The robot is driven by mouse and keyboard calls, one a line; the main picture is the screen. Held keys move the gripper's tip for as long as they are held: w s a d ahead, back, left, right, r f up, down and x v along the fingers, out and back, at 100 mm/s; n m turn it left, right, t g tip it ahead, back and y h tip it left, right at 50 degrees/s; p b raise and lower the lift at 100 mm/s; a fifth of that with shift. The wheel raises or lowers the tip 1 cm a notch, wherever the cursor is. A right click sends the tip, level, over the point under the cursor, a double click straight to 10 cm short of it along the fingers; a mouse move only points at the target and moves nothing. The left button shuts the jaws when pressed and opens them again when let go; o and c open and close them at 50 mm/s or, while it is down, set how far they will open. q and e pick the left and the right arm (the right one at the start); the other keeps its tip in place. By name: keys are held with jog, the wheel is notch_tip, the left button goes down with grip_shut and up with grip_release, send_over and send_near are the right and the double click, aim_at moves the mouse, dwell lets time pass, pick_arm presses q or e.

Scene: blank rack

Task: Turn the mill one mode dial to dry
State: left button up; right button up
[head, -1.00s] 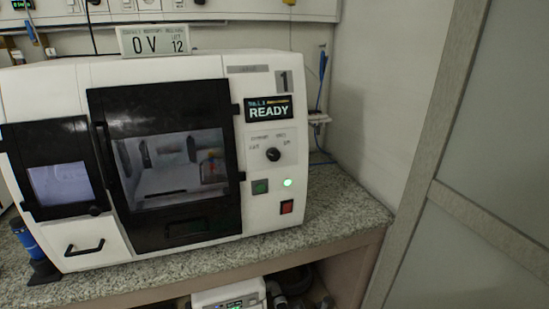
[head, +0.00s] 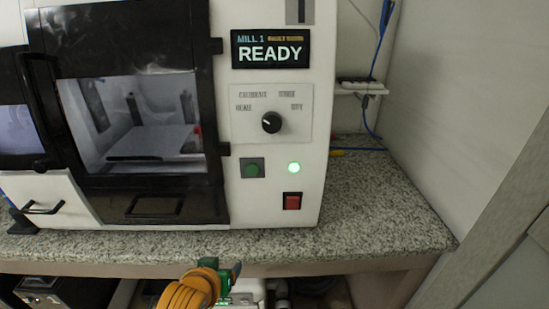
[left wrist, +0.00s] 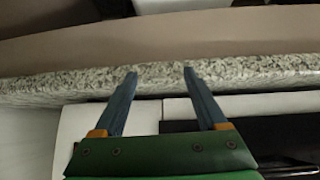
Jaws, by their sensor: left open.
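The mode dial (head: 271,122) is a small black round knob on a light label plate on the right of the white mill's front. Its pale pointer mark seems to lean up and left; this is too small to be sure. Printed words surround it; the one at right seems to read DRY. The mill one display (head: 270,49) above it reads READY. My left gripper (head: 236,268) is low in the head view, below the counter edge and well apart from the dial. In the left wrist view its two blue fingers (left wrist: 160,73) are apart and empty. My right gripper is not visible.
The granite counter (head: 380,215) is bare at right. Its front edge lies between my gripper and the mill. A wall closes the right side.

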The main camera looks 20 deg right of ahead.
pick_arm(q)
jog(key=shift+t, duration=0.4)
jog(key=r, duration=0.1)
jog(key=d+r, duration=0.1)
jog(key=w+d+r, duration=0.1)
jog(key=shift+r, duration=0.3)
jog(key=d+r+m+t+h+b, duration=0.1)
jog(key=d+r+m+t, duration=0.3)
jog(key=r, duration=1)
jog(key=t+p, duration=0.2)
jog(key=t, duration=0.2)
send_near(272, 125)
jog(key=x, duration=0.7)
jog(key=shift+w+r, duration=0.1)
jog(key=shift+w, duration=0.1)
jog(key=shift+w+d, duration=0.15)
jog(key=shift+w, duration=0.25)
jog(key=shift+c, duration=0.2)
grip_shut()
